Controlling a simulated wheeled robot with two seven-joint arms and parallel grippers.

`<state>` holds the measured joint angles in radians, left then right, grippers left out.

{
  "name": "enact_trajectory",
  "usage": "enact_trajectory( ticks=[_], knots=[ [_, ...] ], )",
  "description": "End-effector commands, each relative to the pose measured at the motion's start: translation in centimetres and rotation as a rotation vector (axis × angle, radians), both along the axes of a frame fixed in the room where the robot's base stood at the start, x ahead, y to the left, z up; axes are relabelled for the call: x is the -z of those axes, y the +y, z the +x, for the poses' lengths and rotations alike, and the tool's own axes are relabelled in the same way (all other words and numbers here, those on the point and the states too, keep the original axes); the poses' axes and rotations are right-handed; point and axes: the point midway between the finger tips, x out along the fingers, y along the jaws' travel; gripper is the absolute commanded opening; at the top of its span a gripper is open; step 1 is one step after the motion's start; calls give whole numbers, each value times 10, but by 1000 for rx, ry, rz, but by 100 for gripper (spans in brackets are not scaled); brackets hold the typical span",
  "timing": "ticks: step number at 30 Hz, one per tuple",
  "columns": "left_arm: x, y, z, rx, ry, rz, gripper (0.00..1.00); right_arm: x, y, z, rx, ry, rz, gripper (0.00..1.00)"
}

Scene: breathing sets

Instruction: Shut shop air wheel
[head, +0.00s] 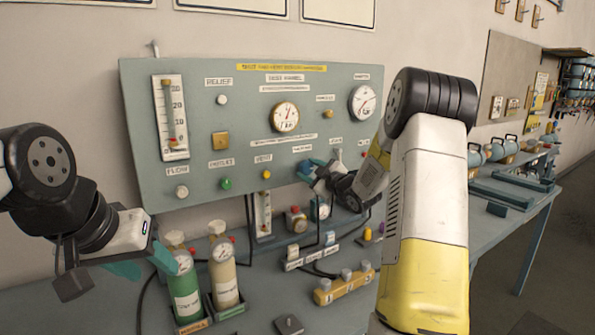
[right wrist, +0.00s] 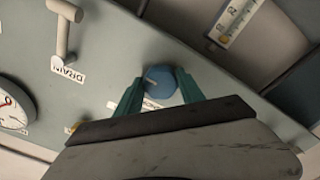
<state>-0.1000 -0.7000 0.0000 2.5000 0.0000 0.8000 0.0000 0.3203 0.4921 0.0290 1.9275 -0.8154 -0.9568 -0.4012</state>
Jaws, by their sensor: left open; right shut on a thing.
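A round blue knob (right wrist: 160,83), which looks like the shop air wheel, sits on the grey-green panel (head: 150,110). My right gripper (right wrist: 157,88) has its teal fingers on either side of the knob and is shut on it. The label beside the knob is mostly covered by the fingers and cannot be read. In the head view the right gripper (head: 311,170) is at the panel's lower right and hides the knob. My left gripper (head: 148,264) is open and empty, near the green cylinder (head: 185,288) at the lower left.
A beige cylinder (head: 223,272) stands beside the green one. A yellow block (head: 343,288) and a white block (head: 311,257) with hoses lie on the bench. A T-shaped drain handle (right wrist: 63,35) and a dial gauge (right wrist: 14,115) are near the right gripper.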

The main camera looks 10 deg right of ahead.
Motion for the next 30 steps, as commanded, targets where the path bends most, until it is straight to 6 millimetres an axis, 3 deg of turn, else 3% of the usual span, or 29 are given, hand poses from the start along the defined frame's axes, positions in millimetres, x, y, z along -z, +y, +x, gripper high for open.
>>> enact_trajectory(
  ticks=[30],
  knots=[
    [0, 0, 0, 0, 0, 0, 48, 4, 1, -1, 4, 335, 907, 5]
  ],
)
